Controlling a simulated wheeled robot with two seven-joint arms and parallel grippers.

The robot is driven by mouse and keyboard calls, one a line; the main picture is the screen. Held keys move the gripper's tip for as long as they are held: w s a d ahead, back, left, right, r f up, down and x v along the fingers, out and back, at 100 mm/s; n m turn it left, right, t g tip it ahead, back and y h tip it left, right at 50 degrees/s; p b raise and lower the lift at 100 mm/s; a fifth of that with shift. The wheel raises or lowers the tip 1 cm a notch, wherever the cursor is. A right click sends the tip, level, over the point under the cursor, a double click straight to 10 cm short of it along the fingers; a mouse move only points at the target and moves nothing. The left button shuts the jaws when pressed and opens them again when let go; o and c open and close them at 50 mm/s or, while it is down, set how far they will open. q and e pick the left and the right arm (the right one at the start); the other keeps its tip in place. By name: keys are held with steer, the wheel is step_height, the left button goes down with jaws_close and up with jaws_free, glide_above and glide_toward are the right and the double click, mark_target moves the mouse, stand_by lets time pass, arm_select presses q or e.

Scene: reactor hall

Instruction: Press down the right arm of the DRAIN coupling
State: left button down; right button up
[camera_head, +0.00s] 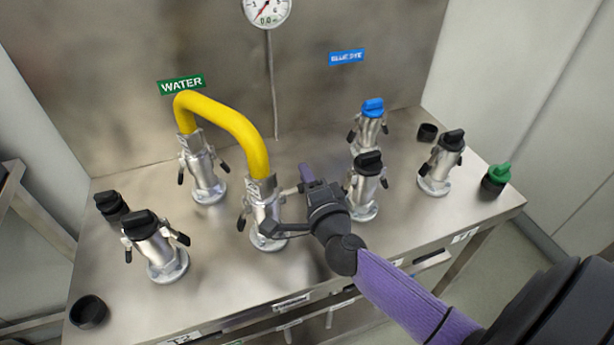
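No DRAIN label is readable, so I cannot tell by name which coupling it is. A yellow hose (230,118) runs from the coupling under the WATER sign (181,84) to a silver front coupling (264,221). This front coupling's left arm (241,222) hangs down; its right arm is largely hidden by my gripper. My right gripper (278,211) is at this coupling's right side. Its dark fingers are apart, one in front of the coupling and one farther back. I cannot tell whether they touch it. My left gripper is not in view.
A black-capped coupling (367,185) stands close right of my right gripper, with a blue-capped one (369,129) behind. Other capped couplings stand at front left (154,246) and right (440,164). A loose black cap (89,311) lies front left. The back wall carries a gauge (267,11).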

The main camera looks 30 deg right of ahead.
jaws_close()
arm_select(q)
steer(key=shift+w, duration=0.1)
steer(key=shift+w, duration=0.2)
